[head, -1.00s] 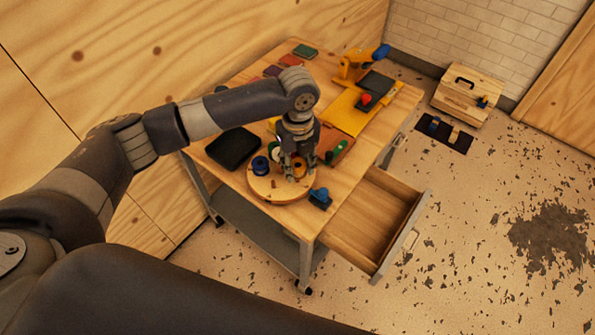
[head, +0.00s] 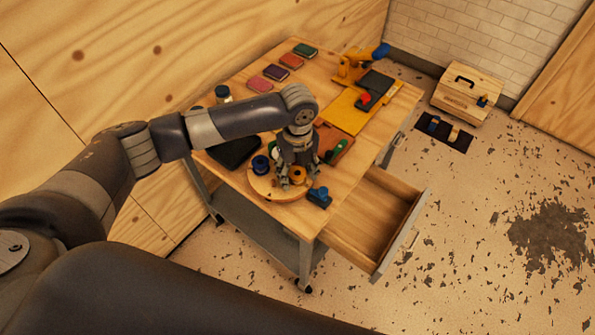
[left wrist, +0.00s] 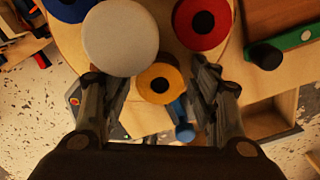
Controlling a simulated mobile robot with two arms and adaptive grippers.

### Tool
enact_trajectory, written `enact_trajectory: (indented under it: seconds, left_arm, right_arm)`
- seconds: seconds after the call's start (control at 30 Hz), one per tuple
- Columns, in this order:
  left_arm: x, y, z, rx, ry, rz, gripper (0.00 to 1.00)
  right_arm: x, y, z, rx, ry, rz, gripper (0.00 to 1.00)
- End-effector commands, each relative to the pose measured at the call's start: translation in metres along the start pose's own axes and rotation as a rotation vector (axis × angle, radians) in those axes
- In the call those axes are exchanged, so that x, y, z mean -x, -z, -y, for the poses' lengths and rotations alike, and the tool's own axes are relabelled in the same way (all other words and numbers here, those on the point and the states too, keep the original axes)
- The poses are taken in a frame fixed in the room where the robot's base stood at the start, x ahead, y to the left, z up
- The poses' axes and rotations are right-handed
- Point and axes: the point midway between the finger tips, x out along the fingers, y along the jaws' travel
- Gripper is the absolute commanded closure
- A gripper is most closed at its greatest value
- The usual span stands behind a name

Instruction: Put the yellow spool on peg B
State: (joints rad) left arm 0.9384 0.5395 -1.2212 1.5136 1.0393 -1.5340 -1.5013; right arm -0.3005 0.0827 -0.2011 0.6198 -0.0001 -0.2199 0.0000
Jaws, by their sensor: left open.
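The yellow spool (head: 299,174) sits near the edge of a round wooden board (head: 262,190) on the workbench. In the left wrist view the yellow spool (left wrist: 160,84) shows from above, with a dark centre. My left gripper (head: 296,182) points down over the board, open. In the left wrist view its fingers (left wrist: 150,78) stand on either side of the yellow spool, with gaps showing. A blue spool (head: 261,164) stands on the board's left. A red spool (left wrist: 202,22) and a pale round top (left wrist: 120,38) are close by. I cannot read any peg letters. My right gripper is not in view.
A blue object (head: 320,197) lies just right of the board. A black tray (head: 234,152) is behind it to the left. An open drawer (head: 372,220) sticks out at the right. Several coloured books or pads lie along the back edge.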

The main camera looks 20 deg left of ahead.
Motion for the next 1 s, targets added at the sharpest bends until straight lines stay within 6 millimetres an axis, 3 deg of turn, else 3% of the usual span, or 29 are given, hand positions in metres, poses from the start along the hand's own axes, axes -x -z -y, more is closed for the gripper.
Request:
enact_trajectory:
  seconds: [0.27, 0.7, 1.0]
  left_arm:
    - [0.017, 0.0, 0.001, -0.001, 0.004, 0.001, 0.45]
    - [0.104, 0.0, 0.001, 0.0, 0.002, 0.001, 0.45]
    - [0.123, 0.0, 0.0, 0.0, 0.0, -0.001, 0.45]
  right_arm:
    - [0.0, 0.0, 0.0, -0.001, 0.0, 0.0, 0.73]
    - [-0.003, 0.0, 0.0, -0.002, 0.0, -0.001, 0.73]
    - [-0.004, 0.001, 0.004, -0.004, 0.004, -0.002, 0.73]
